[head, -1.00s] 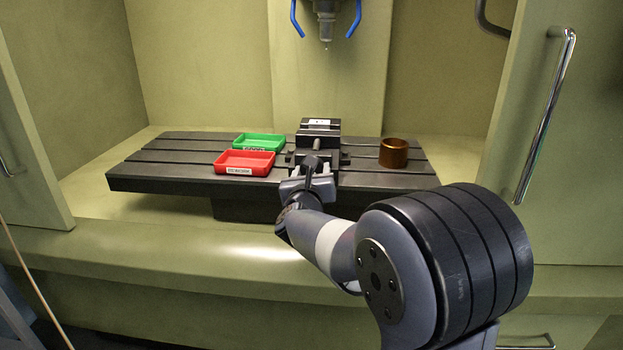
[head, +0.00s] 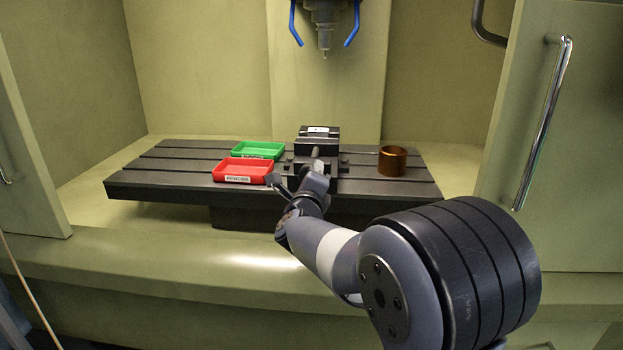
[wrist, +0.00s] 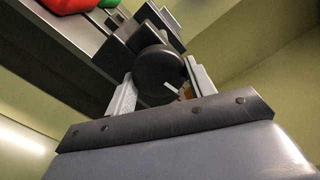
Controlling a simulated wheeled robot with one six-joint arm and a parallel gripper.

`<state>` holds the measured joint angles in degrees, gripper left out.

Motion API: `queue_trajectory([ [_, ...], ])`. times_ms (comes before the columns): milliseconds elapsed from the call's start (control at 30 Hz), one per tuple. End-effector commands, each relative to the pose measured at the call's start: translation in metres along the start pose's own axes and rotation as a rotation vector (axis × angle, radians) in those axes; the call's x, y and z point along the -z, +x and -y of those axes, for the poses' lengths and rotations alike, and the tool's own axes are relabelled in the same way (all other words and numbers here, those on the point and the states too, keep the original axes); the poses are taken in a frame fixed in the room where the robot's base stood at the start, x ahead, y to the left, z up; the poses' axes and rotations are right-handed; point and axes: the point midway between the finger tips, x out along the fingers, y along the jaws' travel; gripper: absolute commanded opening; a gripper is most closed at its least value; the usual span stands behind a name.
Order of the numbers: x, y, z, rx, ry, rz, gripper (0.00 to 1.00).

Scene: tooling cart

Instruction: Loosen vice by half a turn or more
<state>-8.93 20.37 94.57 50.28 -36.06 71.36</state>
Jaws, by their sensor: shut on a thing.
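The vice (head: 318,140) is a dark block with a white label, standing on the slotted machine table (head: 150,187). In the wrist view the vice (wrist: 145,32) shows beyond a round dark knob or handle end (wrist: 158,68) on its near side. My gripper (head: 298,182) is at the near side of the vice, tilted, with one finger on each side of the handle. In the wrist view my gripper's two pale fingers (wrist: 160,92) are shut on the handle.
A red tray (head: 243,180) and a green tray (head: 259,141) sit on the table left of the vice. A brown cylinder (head: 392,161) stands to its right. The machine spindle (head: 324,30) hangs above. Open doors with handles (head: 545,120) flank the opening.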

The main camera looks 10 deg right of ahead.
Motion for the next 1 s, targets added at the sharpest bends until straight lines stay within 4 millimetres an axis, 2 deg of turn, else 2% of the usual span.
queue_trajectory([
  [1000, -0.0027, 0.0000, 0.0042, -0.002, -0.969, 0.001, 0.29],
])
